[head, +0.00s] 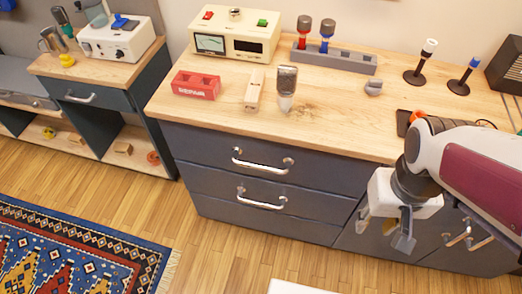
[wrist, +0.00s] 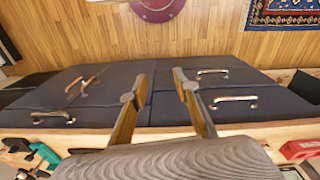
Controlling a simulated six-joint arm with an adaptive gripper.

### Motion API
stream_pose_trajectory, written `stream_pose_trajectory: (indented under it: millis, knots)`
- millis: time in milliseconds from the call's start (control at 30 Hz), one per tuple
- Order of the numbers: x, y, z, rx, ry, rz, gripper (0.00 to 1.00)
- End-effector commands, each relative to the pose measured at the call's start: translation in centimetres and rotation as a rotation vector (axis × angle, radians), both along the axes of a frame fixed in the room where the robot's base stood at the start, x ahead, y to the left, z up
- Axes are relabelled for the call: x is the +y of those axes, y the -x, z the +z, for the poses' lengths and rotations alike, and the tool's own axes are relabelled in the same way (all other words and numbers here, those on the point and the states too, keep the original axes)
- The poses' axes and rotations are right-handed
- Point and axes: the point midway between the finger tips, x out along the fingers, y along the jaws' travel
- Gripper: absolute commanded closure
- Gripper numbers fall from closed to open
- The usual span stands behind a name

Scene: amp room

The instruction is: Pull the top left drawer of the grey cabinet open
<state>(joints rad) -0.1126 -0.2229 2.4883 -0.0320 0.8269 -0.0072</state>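The grey cabinet (head: 215,218) has a wooden top, and its left part holds two stacked drawers. The top left drawer (head: 200,145) is closed flush, with a silver bar handle (head: 262,165) on its front. The wrist view shows the cabinet upside down, with that handle (wrist: 235,100) right of the fingers. My gripper (head: 385,228) is open and empty, in front of the cabinet's right part, right of the top left drawer and apart from its handle. Its two spread fingers also show in the wrist view (wrist: 158,90).
The lower drawer handle (head: 262,202) sits below. On the top stand a red box (head: 196,86), a wooden block (head: 254,91), a brush-like tool (head: 286,86) and a cream meter unit (head: 237,38). A patterned rug (head: 75,255) lies at left; wooden floor before the drawers is clear.

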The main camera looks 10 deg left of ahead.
Motion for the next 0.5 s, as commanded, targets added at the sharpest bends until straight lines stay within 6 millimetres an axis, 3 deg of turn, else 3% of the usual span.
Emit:
stream_pose_trajectory:
  millis: [500]
  knots:
    - [1.1, -3.2, -7.2, 0.072, 0.034, 0.165, 0.7]
